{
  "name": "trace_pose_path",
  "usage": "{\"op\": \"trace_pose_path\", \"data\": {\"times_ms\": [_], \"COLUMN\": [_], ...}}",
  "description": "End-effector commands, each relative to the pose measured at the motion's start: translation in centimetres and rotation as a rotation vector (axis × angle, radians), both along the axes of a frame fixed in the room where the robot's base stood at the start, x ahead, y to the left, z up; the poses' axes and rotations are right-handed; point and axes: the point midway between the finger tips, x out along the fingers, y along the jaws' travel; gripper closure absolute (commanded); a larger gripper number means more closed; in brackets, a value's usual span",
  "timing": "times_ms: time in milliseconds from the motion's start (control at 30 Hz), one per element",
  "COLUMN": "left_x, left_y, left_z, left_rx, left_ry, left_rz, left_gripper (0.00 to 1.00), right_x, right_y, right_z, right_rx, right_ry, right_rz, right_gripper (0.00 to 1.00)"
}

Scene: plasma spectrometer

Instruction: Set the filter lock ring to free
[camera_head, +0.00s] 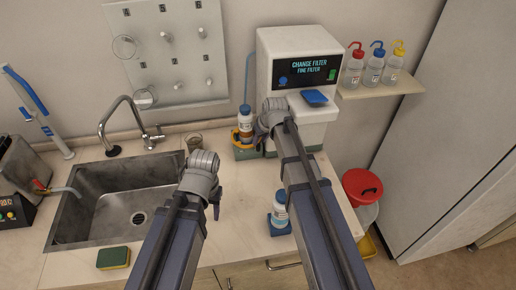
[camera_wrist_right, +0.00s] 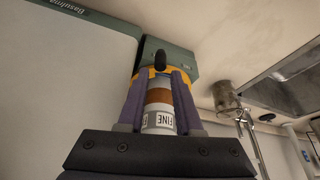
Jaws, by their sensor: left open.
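The fine filter (camera_head: 245,121), a white cartridge with a brown band and blue top, stands in a green holder (camera_head: 246,154) beside the white spectrometer. A yellow-orange lock ring (camera_head: 239,142) surrounds its lower end. In the right wrist view, the filter (camera_wrist_right: 159,118) shows "FINE", and the lock ring (camera_wrist_right: 183,76) has a black knob (camera_wrist_right: 160,60). My right gripper (camera_wrist_right: 160,95) has a finger against each side of the filter and appears shut on it. My left gripper (camera_head: 217,208) is open over the counter, apart from the filter. The ring's setting is not readable.
The spectrometer (camera_head: 297,50) displays "CHANGE FILTER / FINE FILTER". A second cartridge (camera_head: 279,208) stands in a blue holder (camera_head: 279,227) at the counter front. A sink (camera_head: 75,228) lies left, and a metal cup (camera_head: 194,142) stands behind.

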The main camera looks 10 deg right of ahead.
Motion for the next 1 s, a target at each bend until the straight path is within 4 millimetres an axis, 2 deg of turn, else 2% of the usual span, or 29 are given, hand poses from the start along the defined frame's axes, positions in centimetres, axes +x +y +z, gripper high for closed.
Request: {"op": "trace_pose_path", "data": {"times_ms": [33,300,667,900,967,1000], "left_x": [0.0,0.0,0.0,0.0,0.0,0.0], "left_y": [0.0,0.0,0.0,0.0,0.0,0.0], "left_z": [-1.3,-4.1,-4.2,-4.2,-4.2,-4.2], "left_rx": [0.000,0.000,0.000,0.000,0.000,0.000], "left_ry": [0.000,0.000,0.000,0.000,0.000,0.000], "left_rz": [0.000,0.002,0.002,0.002,0.002,0.002], "left_gripper": [0.50,0.50,0.50,0.50,0.50,0.50], "right_x": [0.4,1.5,1.7,1.7,1.6,1.6], "right_y": [0.1,0.5,0.6,0.6,0.5,0.5], "right_z": [-1.3,-4.1,-4.2,-4.2,-4.2,-4.2], "right_rx": [0.000,0.000,0.000,0.000,0.000,0.000], "right_ry": [0.000,0.000,0.000,0.000,0.000,0.000], "right_rz": [0.000,0.000,0.000,0.000,0.000,0.000], "right_gripper": [0.66,0.66,0.66,0.93,1.00,1.00]}}
